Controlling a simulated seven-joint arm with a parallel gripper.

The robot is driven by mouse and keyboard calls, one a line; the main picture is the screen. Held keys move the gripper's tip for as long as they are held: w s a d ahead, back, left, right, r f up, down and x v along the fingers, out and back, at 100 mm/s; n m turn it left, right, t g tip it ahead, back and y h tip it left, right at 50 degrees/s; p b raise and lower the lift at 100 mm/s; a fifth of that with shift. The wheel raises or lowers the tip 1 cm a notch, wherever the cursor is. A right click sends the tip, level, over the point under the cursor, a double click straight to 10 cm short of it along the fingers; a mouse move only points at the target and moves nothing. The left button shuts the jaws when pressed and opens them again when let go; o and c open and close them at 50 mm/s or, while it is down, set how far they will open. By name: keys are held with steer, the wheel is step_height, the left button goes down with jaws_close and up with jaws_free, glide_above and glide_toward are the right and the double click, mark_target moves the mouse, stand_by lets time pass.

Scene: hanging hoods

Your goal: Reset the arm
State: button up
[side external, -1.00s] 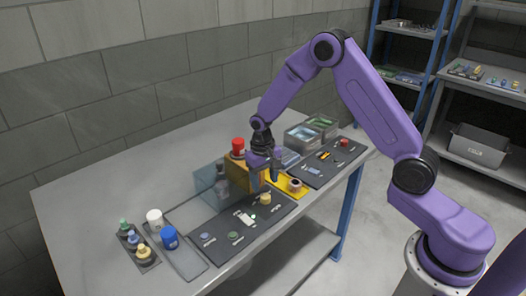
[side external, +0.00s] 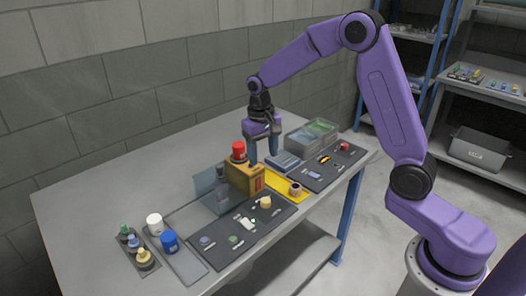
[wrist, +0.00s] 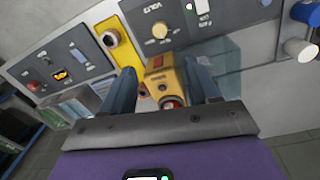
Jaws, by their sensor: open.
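My purple arm holds my gripper (side external: 264,156) above the table, over the area behind the yellow strip. Its two blue-grey fingers point down and are spread apart. In the wrist view the fingers (wrist: 162,72) stand on either side of the picture, with a yellow-orange box (wrist: 162,76) visible between them. Nothing shows held in the gripper.
A dark panel (side external: 228,250) with knobs and a second panel (side external: 318,182) lie along the table's front. A yellow strip with a round dark-topped part (side external: 295,188) sits between them. Clear bins (side external: 312,135) stand behind. Clear space lies above.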

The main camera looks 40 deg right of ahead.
steer(key=s+a+r+n, duration=0.3)
steer(key=s+a+n, duration=0.15)
steer(key=s, duration=0.35)
steer(key=s+d+r+n+y, duration=0.1)
steer(key=s+n, duration=0.9)
steer(key=s, duration=1.6)
steer(key=shift+r, duration=0.35)
